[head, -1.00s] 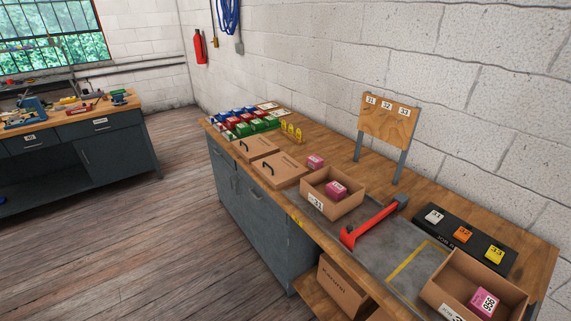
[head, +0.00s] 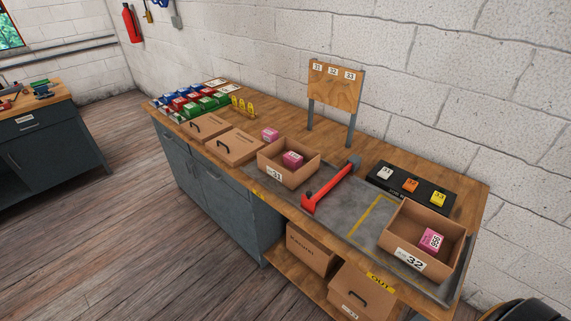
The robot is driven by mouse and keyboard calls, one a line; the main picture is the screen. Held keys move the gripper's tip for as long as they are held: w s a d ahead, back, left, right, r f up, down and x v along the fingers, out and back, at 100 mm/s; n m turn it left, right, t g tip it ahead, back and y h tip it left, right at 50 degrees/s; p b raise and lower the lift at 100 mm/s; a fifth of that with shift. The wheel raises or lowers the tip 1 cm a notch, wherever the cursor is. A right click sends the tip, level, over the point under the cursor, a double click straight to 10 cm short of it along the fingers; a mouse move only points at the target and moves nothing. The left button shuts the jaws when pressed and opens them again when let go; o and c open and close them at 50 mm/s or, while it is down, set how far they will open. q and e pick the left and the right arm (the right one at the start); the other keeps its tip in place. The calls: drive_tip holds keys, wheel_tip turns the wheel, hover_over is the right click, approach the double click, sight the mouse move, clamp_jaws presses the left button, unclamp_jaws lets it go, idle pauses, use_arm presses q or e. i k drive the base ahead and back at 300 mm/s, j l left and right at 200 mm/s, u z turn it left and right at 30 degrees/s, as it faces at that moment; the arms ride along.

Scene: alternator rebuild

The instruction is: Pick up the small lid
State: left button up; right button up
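Two flat cardboard lids with black handles lie side by side on the wooden bench. One lid (head: 205,125) is farther left, and the other lid (head: 236,145) is nearer the boxes. The left one looks slightly smaller, but I cannot tell surely which is the small lid. Both lie flat, with nothing on them. Neither of my grippers shows in the head view.
Open box 31 (head: 262,168) and open box 32 (head: 395,245) each hold a pink package. A red tool (head: 325,190) lies between them. A signboard (head: 333,85) stands behind. Coloured boxes (head: 195,103) crowd the far left end. Floor in front is clear.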

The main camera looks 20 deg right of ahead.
sight(203, 128)
drive_tip(key=z, duration=0.2)
drive_tip(key=i+j+z, duration=0.85)
drive_tip(key=z, duration=0.15)
drive_tip(key=i+j, duration=0.2)
drive_tip(key=j, duration=0.2)
drive_tip(key=i+j, duration=0.15)
drive_tip(key=j, duration=0.2)
drive_tip(key=i+j+z, duration=0.1)
drive_tip(key=j, duration=0.3)
drive_tip(key=i+j, duration=0.25)
drive_tip(key=j, duration=0.15)
drive_tip(key=i+j, duration=0.15)
drive_tip(key=j, duration=0.2)
drive_tip(key=i+j+z, duration=0.1)
drive_tip(key=j, duration=0.3)
drive_tip(key=i+j, duration=0.2)
drive_tip(key=j, duration=0.2)
